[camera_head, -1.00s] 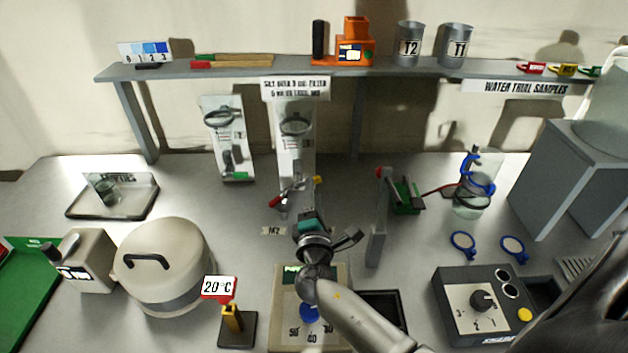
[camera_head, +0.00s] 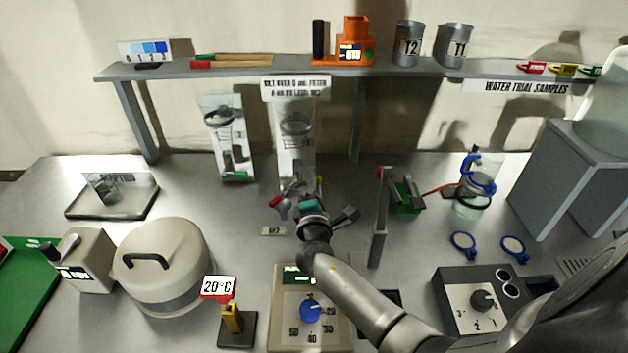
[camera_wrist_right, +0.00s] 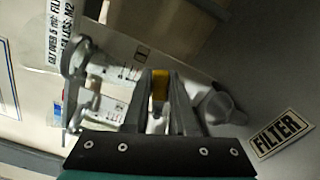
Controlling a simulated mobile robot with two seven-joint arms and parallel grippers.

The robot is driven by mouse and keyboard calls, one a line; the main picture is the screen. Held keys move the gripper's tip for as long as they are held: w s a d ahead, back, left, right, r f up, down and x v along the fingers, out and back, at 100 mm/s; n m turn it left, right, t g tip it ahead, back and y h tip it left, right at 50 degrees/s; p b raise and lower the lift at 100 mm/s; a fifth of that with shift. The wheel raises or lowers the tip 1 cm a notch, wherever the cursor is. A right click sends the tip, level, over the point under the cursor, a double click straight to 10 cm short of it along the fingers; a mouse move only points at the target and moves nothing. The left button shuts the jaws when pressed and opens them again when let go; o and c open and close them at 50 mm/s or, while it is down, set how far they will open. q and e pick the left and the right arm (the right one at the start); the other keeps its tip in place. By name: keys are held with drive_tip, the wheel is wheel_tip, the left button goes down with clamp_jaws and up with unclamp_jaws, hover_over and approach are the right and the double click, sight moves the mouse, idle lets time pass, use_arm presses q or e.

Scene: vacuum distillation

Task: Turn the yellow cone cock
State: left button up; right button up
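The yellow cone cock (camera_head: 319,184) is a small yellow handle at the lower right of the upright glass filter apparatus (camera_head: 296,130), in the middle of the bench. My right gripper (camera_head: 315,196) reaches up to it from below. In the right wrist view, the yellow cock (camera_wrist_right: 160,84) lies between the two grey fingertips of the right gripper (camera_wrist_right: 161,92). The fingers are close together on both sides of it; I cannot tell whether they press on it. A red-tipped cock (camera_head: 275,201) is on the left of the apparatus. My left gripper is not in view.
A second glass unit (camera_head: 226,140) stands to the left. A grey post (camera_head: 379,225) with a red top and a green holder (camera_head: 405,196) are to the right of the gripper. A shelf (camera_head: 220,72) spans the back. A blue-dial box (camera_head: 285,330) lies below my arm.

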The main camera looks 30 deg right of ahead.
clamp_jaws()
drive_tip(key=m+b, duration=0.1)
drive_tip(key=b, duration=0.1)
drive_tip(key=f+m+b, duration=0.1)
drive_tip(key=b, duration=0.1)
drive_tip(key=shift+s+d+f+m+b, duration=0.1)
drive_tip(key=shift+f+m+b, duration=0.2)
drive_tip(key=shift+m, duration=0.1)
drive_tip(key=shift+m+b, duration=0.7)
drive_tip(key=shift+b, duration=0.1)
drive_tip(key=o, duration=0.5)
unclamp_jaws()
